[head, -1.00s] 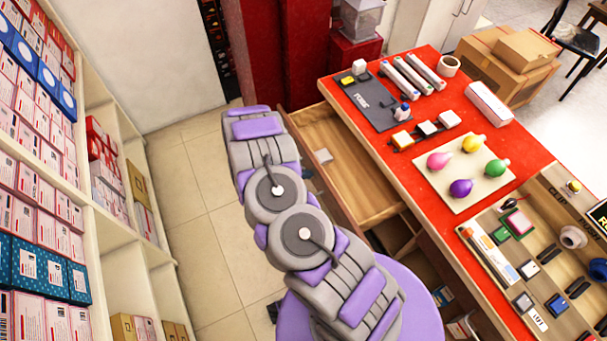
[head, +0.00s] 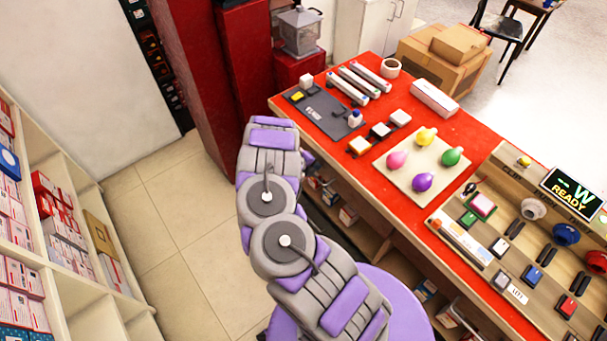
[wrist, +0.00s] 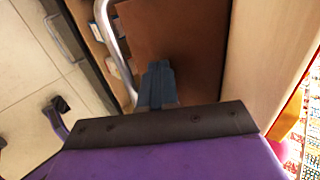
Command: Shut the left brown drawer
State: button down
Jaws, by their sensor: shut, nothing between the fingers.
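My gripper (wrist: 157,85) is a dark blue pair of fingers, shut and empty, in the wrist view. Its tip is at a brown panel (wrist: 185,45), apparently the drawer front; I cannot tell if they touch. A curved silver handle (wrist: 112,45) runs along the panel's left side. In the head view no open drawer tray juts from the red-topped counter (head: 320,135), and my arm covers part of the counter's side. My gripper is hidden behind the arm there.
Open shelves with small boxes (head: 348,215) are under the counter. Bulbs on a board (head: 405,190) and switches stand on top. A stocked shelf unit (head: 60,240) is at left, with tiled floor (head: 180,215) between. A red cabinet (head: 235,75) stands behind.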

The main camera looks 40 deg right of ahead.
jog(key=shift+d+r, duration=0.1)
jog(key=shift+d, duration=0.65)
jog(key=shift+d+r, duration=0.1)
jog(key=shift+d, duration=0.05)
jog(key=shift+r, duration=0.15)
